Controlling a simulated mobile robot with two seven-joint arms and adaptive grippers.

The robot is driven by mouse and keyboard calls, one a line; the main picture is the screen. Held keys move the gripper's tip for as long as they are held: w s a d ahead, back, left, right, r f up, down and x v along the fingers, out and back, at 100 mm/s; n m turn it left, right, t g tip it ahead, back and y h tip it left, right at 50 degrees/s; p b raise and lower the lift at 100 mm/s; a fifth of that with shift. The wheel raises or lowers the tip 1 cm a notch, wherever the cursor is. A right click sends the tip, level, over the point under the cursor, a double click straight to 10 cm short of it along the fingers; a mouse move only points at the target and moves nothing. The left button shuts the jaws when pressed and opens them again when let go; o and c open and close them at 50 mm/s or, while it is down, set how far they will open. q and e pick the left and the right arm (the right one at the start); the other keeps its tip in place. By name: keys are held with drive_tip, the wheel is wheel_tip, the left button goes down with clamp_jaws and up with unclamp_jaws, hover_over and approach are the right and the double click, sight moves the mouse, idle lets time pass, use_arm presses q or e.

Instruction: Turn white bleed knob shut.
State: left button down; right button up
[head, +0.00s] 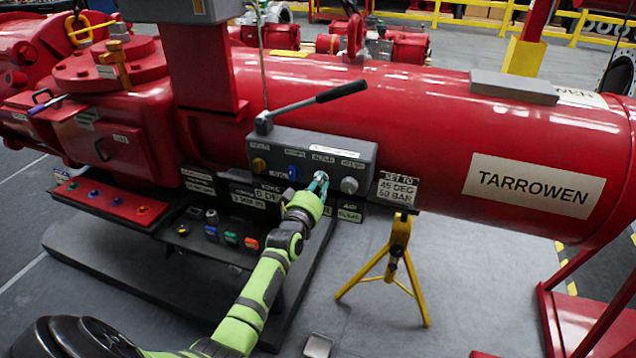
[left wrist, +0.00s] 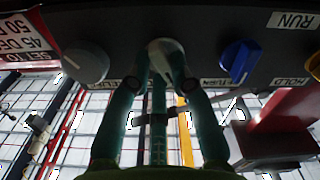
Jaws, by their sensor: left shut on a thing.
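The white bleed knob (head: 321,175) is on the front of a grey valve panel (head: 311,144), between a blue knob (head: 293,172) and a grey knob (head: 349,185). My left gripper (head: 318,185) reaches up to it from below and is shut on it. In the left wrist view the white knob (left wrist: 166,48) sits between the two green fingertips (left wrist: 163,76), which touch its sides and hide part of it. The blue knob (left wrist: 238,60) and the grey knob (left wrist: 86,63) stand clear on either side. My right gripper is in neither view.
A lever with a black handle (head: 342,91) rises above the panel. A yellow knob (head: 258,163) is at the panel's left. Label plates (head: 397,188) hang below. A yellow tripod stand (head: 398,245) is to the right, under the red cylinder (head: 420,120).

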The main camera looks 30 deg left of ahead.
use_arm(q)
drive_tip(key=shift+m, duration=2.2)
drive_tip(key=c, duration=1.1)
unclamp_jaws()
drive_tip(key=shift+f, duration=0.1)
drive_tip(key=v, duration=1.2)
